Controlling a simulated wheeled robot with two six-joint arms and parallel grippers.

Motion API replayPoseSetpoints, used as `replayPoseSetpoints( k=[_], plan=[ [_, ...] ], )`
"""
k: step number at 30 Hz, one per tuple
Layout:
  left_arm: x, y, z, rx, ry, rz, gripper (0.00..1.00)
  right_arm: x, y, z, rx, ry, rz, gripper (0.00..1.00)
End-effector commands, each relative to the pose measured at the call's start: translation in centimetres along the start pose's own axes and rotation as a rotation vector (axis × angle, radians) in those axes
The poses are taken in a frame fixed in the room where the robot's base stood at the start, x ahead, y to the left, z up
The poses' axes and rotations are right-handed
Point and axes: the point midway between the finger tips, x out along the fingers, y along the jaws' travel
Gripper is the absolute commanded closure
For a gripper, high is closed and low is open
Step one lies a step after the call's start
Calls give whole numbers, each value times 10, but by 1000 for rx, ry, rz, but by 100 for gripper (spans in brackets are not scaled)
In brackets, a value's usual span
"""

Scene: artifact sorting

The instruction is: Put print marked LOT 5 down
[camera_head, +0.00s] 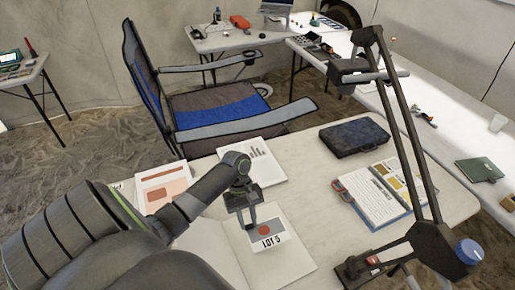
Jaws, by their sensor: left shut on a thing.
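The print marked LOT 5 (275,252) is a white sheet with a grey picture area and a red-orange disc. My left gripper (249,222) is shut on its upper left edge. The print lies over the right page of an open blank book or folder (296,268) on the near table. I cannot tell whether it touches the page or hangs just above it. My left arm hides part of the left page. My right gripper is not in view.
A sheet with an orange block (163,187) and a sheet with a bar chart (265,166) lie behind. A dark case (354,137), an open binder (368,203) and a jointed lamp (440,245) stand right. A folding chair (215,108) is beyond the table (310,190).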

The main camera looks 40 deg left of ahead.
Motion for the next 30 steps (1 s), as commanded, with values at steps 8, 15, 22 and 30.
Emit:
replayPoseSetpoints(
  k=[8,15,22,30],
  plan=[
    [32,0,-12,-1,-2,0,100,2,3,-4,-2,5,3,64],
    [61,0,-24,-2,-2,-1,100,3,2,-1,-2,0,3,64],
    [68,0,-28,1,0,0,100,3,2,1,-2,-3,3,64],
    [71,0,-29,0,0,0,75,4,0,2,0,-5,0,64]
  ],
)
